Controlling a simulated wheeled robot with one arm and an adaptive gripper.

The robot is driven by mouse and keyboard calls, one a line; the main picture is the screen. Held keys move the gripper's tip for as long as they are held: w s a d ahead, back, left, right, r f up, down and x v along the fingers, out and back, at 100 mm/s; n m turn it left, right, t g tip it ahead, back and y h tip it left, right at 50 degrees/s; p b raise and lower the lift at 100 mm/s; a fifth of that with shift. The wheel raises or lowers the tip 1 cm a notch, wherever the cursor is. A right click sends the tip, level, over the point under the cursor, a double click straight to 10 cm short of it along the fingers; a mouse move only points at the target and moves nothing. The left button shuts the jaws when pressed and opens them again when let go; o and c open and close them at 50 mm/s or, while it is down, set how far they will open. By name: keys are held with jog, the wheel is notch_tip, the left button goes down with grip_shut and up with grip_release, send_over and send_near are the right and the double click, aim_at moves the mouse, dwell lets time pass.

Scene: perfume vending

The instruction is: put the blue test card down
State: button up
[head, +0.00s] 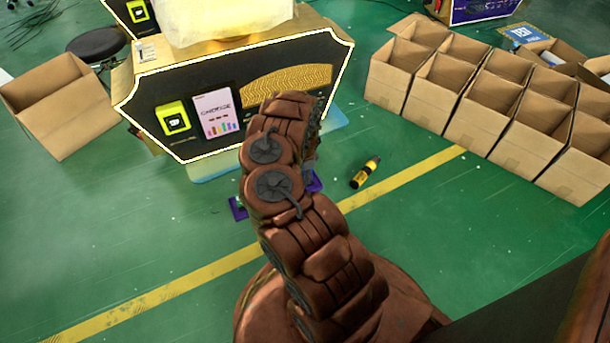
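Small purple pieces stick out on both sides of the arm, one at the left (238,208) and one at the right (315,182). Most of them is covered, and I cannot tell what they are.
A pale blue base (215,168) shows under the machine. A black and yellow bottle (365,173) lies on the green floor right of my arm. Open cardboard boxes (480,125) line the right; another (60,125) and a black stool (97,44) stand left.

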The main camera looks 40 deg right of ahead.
notch_tip(320, 180, up, 12)
jog(key=p, duration=0.6)
jog(key=shift+w+r, duration=0.1)
jog(key=shift+r, duration=0.05)
jog(key=w+a+r+n+y, duration=0.2)
jog(key=w+a+r, duration=0.25)
jog(key=a, duration=0.45)
jog(key=w+a+r+n+y, duration=0.1)
jog(key=w+a+r+n, duration=0.25)
jog(key=a+r, duration=0.35)
jog(key=s+a+r+n+y, duration=0.2)
jog(key=a+r+n, duration=0.4)
jog(key=a+r, duration=1.05)
jog(key=s+a+r+n+g+h, duration=0.1)
jog(key=s+a+r+n, duration=0.3)
jog(key=s, duration=0.3)
jog(key=s+a+r+n+g, duration=0.1)
jog(key=s+a+r+n, duration=0.1)
jog(key=s+a+r, duration=0.3)
jog(key=s+d+r+n+g+h, duration=0.1)
jog(key=s+d+r+n+h, duration=0.1)
jog(key=s, duration=1.1)
jog(key=s+d+r+n+h, duration=0.1)
jog(key=s+d+r+n, duration=0.1)
jog(key=s, duration=1.1)
jog(key=shift+r+g+h, duration=0.15)
jog(key=shift+g+h, duration=0.25)
